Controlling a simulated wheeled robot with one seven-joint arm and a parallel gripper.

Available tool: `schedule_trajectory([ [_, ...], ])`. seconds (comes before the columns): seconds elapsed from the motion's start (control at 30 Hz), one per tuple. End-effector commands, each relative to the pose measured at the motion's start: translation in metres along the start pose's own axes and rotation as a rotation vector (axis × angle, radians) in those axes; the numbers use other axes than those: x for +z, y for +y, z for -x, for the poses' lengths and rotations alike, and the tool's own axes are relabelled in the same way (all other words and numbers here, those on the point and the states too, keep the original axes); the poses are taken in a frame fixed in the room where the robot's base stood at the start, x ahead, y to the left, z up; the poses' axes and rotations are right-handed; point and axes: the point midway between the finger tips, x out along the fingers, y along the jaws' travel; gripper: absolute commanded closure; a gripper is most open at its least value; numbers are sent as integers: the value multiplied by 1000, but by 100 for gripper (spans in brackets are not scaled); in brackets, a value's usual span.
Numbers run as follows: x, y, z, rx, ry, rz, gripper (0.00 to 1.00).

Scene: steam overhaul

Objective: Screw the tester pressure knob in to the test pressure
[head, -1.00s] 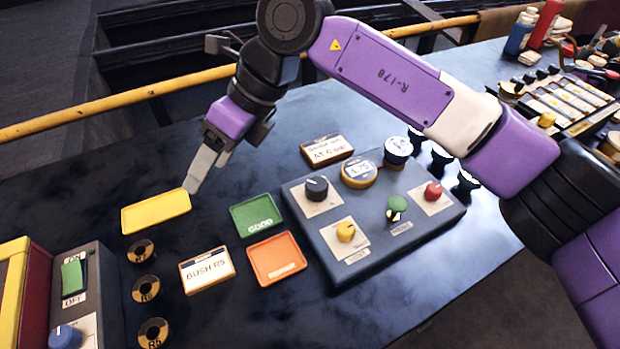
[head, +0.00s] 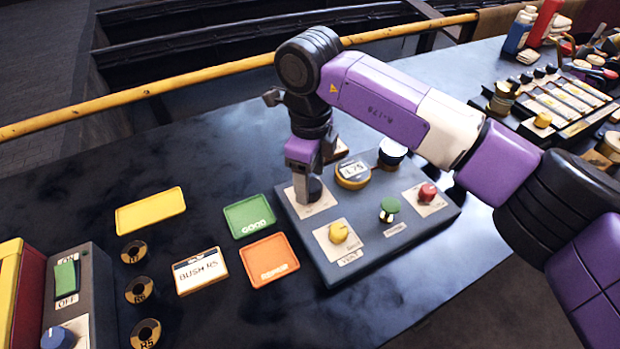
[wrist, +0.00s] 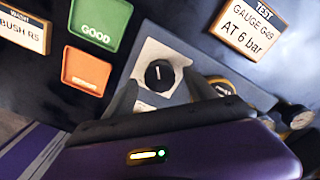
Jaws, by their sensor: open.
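The tester (head: 345,265) is a grey box with a sloped top at the middle of the bench. Its black knob (wrist: 160,75), with a white pointer line, sits on a pale plate at the tester's left corner. My gripper (head: 308,192) points down over this knob and partly hides it in the head view. In the wrist view the open fingers (wrist: 162,92) stand to either side of the knob; I cannot tell whether they touch it. A yellow-rimmed gauge (head: 353,172) sits beside the knob. A sign (wrist: 247,35) reads "GAUGE G49 AT 6 bar".
The tester also carries a yellow knob (head: 338,232), a green knob (head: 389,207) and a red knob (head: 427,193). Green (head: 249,216), orange (head: 270,260) and yellow (head: 151,210) trays lie to the left, with a "BUSH R5" card (head: 200,271). A switch box (head: 85,290) stands further left.

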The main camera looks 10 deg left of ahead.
Motion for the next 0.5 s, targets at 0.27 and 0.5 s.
schedule_trajectory([
  [0.27, 0, 0, -11, -1, -1, 1, 35],
  [0.5, 0, 0, -11, 0, -1, 1, 53],
])
